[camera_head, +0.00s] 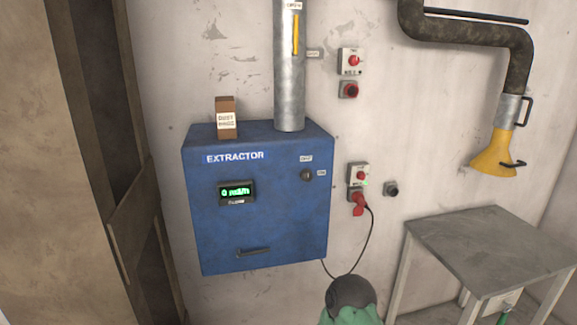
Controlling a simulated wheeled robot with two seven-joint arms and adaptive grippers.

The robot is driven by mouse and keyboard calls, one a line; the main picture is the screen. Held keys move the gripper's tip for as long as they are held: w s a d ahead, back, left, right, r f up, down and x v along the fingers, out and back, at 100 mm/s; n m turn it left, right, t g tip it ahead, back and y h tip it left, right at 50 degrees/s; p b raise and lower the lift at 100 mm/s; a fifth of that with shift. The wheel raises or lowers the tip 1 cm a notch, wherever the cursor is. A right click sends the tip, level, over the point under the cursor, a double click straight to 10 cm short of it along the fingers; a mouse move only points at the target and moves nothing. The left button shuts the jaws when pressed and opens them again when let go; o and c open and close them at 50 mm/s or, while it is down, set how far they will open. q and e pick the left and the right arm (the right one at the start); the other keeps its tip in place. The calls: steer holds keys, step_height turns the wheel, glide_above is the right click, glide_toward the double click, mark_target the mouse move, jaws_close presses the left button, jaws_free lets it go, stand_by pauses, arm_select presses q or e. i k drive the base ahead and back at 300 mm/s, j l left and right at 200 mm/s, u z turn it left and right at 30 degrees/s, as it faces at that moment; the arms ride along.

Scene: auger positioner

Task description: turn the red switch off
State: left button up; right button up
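Two wall boxes each carry a red switch. The upper red switch (354,60) is on a pale box to the right of the metal pipe. The lower red switch (360,175) is on a similar box right of the blue extractor (260,220). A small green light (365,183) glows beside the lower switch. A red plug (358,198) with a black cable sits in the socket under it. The exact switch positions are too small to read. Neither of my grippers is in view.
The extractor has a dark knob (308,175) and a green display (235,192) that appears to read 0. A brown box (226,118) stands on top. A grey table (490,245) is at the lower right, below a yellow suction hood (495,152). The cable (369,235) hangs below the plug.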

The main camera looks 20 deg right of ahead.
mark_target(361, 175)
steer(key=z, duration=1.3)
